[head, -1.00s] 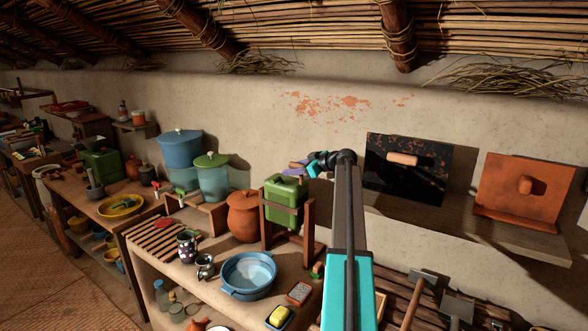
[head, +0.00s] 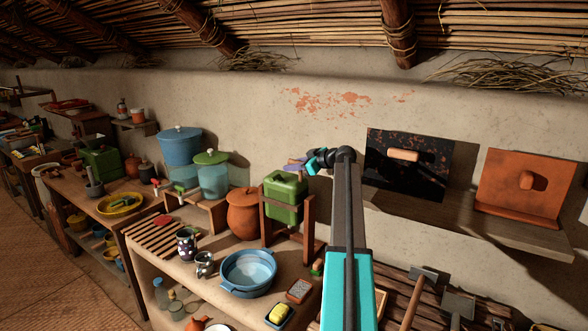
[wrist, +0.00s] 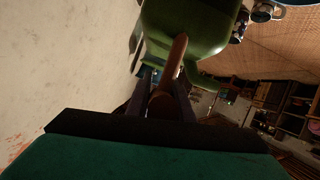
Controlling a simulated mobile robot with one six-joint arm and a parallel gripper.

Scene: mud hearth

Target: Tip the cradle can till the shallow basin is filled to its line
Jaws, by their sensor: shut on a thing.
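The green cradle can (head: 285,199) sits in a dark wooden cradle frame (head: 308,228) on the shelf top, close to upright. My gripper (head: 298,166) is at the can's top, on its back side. In the wrist view the gripper (wrist: 163,97) is shut on a brown bar-like handle (wrist: 171,72) against the green can (wrist: 185,28). The shallow blue basin (head: 248,287) stands in front of the cradle, to its left. Its inside looks pale blue; I cannot make out the line or the water level. No stream shows between can and basin.
An orange-brown lidded pot (head: 242,214) stands left of the cradle. Two small patterned jugs (head: 187,242) stand left of the basin. A sponge (head: 299,291) and a yellow block in a dish (head: 279,315) lie right of it. A wall shelf (head: 510,238) is at the right.

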